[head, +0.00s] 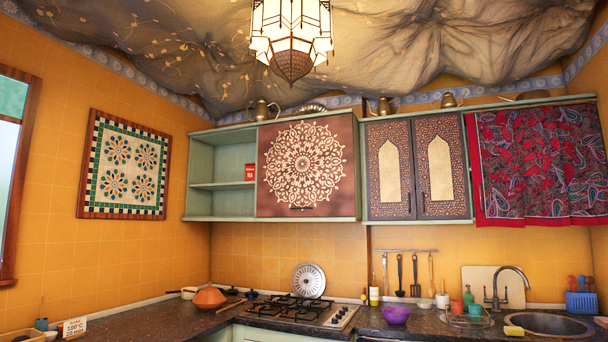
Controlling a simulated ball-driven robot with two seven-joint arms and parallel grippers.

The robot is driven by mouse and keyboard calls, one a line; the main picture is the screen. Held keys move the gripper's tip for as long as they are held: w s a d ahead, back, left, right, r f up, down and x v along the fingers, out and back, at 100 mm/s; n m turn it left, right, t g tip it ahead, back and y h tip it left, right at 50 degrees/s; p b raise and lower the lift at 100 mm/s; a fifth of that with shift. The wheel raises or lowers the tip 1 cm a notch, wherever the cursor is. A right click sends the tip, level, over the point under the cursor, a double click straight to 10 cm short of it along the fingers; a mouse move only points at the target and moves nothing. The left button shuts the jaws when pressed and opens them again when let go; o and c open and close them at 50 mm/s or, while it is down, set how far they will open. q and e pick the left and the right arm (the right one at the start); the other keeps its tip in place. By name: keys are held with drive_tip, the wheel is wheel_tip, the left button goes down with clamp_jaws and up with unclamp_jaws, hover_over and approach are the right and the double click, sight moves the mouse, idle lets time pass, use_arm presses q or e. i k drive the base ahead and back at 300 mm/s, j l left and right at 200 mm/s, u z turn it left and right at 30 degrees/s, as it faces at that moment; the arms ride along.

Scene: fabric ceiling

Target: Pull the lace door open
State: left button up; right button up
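The lace door (274,190) appears to be the brown upper cabinet door with a large white lace-like round pattern, in the middle of the head view. It covers the right part of a pale green wall cabinet (202,213). A small dark handle (303,207) sits near its bottom edge. The door looks flat across the cabinet front, and what is behind it is hidden. The left part of the cabinet is an uncovered shelf with a small red box. Neither of my grippers is in view.
Two patterned doors (390,204) are to the right, then a red paisley cloth (540,160). Below are a gas hob (290,309), an upright round metal lid (309,281) and an orange tagine (209,297). A lantern (291,35) hangs above. A purple bowl (396,314) stands on the counter.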

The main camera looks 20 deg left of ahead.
sight(306, 168)
drive_tip(key=i, duration=3.1)
drive_tip(key=i+u, duration=0.2)
drive_tip(key=i, duration=0.35)
drive_tip(key=i+l+u, duration=0.15)
drive_tip(key=i, duration=0.4)
drive_tip(key=i+l+u, duration=0.2)
drive_tip(key=i, duration=0.35)
